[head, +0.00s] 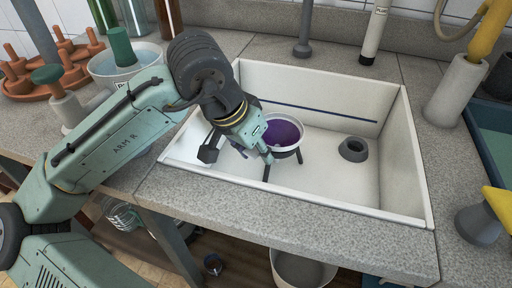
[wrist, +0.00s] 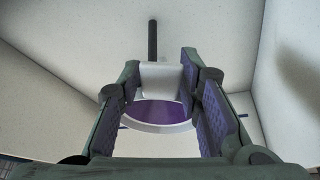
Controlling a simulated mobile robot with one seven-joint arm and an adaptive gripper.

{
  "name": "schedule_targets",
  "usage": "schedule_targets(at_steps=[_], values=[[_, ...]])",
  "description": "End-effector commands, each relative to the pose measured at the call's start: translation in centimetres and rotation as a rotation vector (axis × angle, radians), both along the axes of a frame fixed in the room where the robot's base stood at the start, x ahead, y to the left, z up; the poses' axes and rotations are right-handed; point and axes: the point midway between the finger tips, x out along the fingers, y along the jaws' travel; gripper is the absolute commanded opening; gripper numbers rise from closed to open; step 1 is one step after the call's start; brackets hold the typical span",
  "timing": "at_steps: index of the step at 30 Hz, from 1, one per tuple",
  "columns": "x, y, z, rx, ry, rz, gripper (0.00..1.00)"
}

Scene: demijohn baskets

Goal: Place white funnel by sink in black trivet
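The white funnel (head: 284,149) is inside the sink, seen as a wide white rim around a purple inside. Dark legs (head: 300,157) show beneath it, apparently those of the black trivet; the trivet's ring is hidden. My gripper (head: 266,154) reaches down at the funnel's left side. In the wrist view the funnel's white rim and purple inside (wrist: 150,112) show between the two fingers. A pale block-like part (wrist: 161,75) lies between the fingertips, and a dark leg (wrist: 152,40) stands beyond it. The fingers look spread apart; firm contact is not visible.
The white sink (head: 420,190) has walls all round, with a grey drain piece (head: 353,149) at its right. Grey counter surrounds it. A white bucket (head: 125,65) and terracotta stands (head: 75,60) are at the left.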

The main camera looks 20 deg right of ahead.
Motion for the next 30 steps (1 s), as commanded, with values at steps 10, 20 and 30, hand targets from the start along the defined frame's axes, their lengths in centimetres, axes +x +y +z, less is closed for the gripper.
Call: schedule_targets(at_steps=[10,20,30], values=[[0.0,0.0,0.0,0.0,0.0,0.0,0.48],[-0.2,0.5,1.5,-0.001,-0.002,0.0,0.48],[-1.5,3.1,8.0,-0.002,-0.003,0.002,0.48]])
